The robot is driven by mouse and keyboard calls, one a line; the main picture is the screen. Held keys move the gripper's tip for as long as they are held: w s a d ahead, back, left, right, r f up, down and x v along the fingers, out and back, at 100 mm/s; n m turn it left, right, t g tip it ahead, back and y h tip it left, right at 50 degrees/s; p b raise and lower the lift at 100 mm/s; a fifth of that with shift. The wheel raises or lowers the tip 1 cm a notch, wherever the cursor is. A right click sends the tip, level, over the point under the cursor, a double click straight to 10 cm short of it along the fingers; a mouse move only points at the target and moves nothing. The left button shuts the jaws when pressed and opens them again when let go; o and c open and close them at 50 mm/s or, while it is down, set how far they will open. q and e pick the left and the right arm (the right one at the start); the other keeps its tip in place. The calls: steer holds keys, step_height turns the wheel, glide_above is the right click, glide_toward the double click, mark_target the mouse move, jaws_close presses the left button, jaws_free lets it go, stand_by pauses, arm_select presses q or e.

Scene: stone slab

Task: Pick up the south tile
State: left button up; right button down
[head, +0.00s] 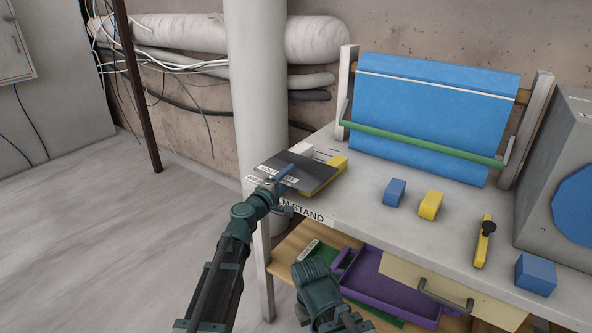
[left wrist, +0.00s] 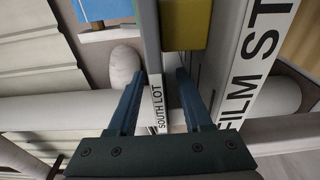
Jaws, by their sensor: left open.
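The south tile (head: 316,172) is a thin dark grey slab at the near left end of the table, lying over a yellow block (head: 338,163) and beside a white one. My left gripper (head: 284,183) is at the tile's near left edge. In the wrist view its open fingers (left wrist: 160,95) stand on either side of the labelled edge, with gaps showing. Part of my other arm shows low in the head view, but its fingers do not.
The grey table (head: 365,205) carries a blue block (head: 394,192), a yellow block (head: 430,205), a yellow tool with a black knob (head: 483,240) and another blue block (head: 535,273). A blue roll stand (head: 435,110) is behind. A purple tray (head: 385,285) sits below. A white pillar (head: 258,80) stands close left.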

mark_target(293, 171)
arm_select(q)
steer(key=x, duration=0.3)
steer(key=shift+s, duration=0.1)
steer(key=shift+c, duration=0.2)
jaws_close()
stand_by(1.1)
